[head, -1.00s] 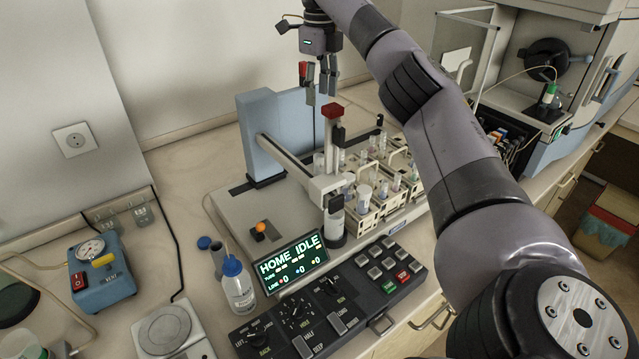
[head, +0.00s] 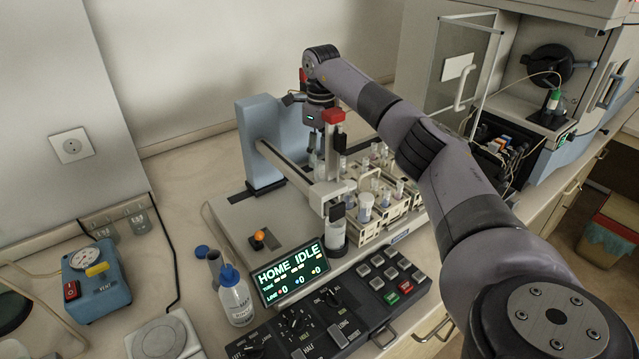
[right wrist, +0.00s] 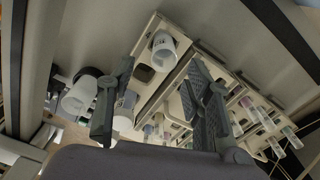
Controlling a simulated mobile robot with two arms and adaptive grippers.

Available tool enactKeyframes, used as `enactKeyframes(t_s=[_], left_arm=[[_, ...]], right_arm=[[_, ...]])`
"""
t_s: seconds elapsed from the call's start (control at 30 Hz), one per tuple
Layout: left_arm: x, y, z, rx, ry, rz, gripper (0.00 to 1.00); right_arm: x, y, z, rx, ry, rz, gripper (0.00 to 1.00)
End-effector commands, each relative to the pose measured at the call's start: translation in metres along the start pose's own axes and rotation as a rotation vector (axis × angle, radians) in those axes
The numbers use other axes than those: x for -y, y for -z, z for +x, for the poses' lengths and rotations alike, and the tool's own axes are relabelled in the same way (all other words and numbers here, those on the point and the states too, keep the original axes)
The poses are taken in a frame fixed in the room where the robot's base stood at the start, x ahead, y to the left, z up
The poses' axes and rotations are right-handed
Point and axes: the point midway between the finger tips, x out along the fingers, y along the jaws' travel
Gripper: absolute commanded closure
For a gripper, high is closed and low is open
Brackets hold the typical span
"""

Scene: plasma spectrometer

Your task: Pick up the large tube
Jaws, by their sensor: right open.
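My right gripper (head: 322,152) is open and points down behind the autosampler's arm, by the left end of the tube racks. Its two fingers also show in the right wrist view (right wrist: 160,85). A wide, pale tube (right wrist: 127,108) appears between the fingers there, apart from them. A second wide tube (right wrist: 164,46) stands in a rack hole further up in that view. In the head view a wide tube with bluish contents (head: 365,206) stands upright at the rack's near left. I cannot tell which wide tube is the large one. My left gripper is not in view.
Cream racks (head: 396,208) hold several thinner capped tubes. A wash bottle (head: 235,297), display (head: 291,273) and control panel (head: 310,325) are in front.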

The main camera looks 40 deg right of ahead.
Motion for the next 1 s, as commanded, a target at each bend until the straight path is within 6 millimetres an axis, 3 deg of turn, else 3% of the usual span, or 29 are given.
enactKeyframes(t_s=[0.17,0.3,0.5,0.73,1.0], left_arm=[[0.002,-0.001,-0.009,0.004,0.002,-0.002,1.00],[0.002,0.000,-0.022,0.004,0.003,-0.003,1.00],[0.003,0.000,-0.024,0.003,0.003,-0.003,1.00],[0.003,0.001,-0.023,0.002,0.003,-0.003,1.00],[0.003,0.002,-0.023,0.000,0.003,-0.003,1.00]], right_arm=[[0.001,0.000,0.012,-0.003,-0.001,0.000,0.54],[0.003,-0.001,0.033,-0.004,-0.002,0.000,0.54],[0.003,-0.001,0.054,0.000,0.000,0.000,0.54],[0.003,-0.001,0.055,0.001,0.001,-0.001,0.54],[0.003,-0.001,0.054,0.001,0.001,0.000,0.72]])
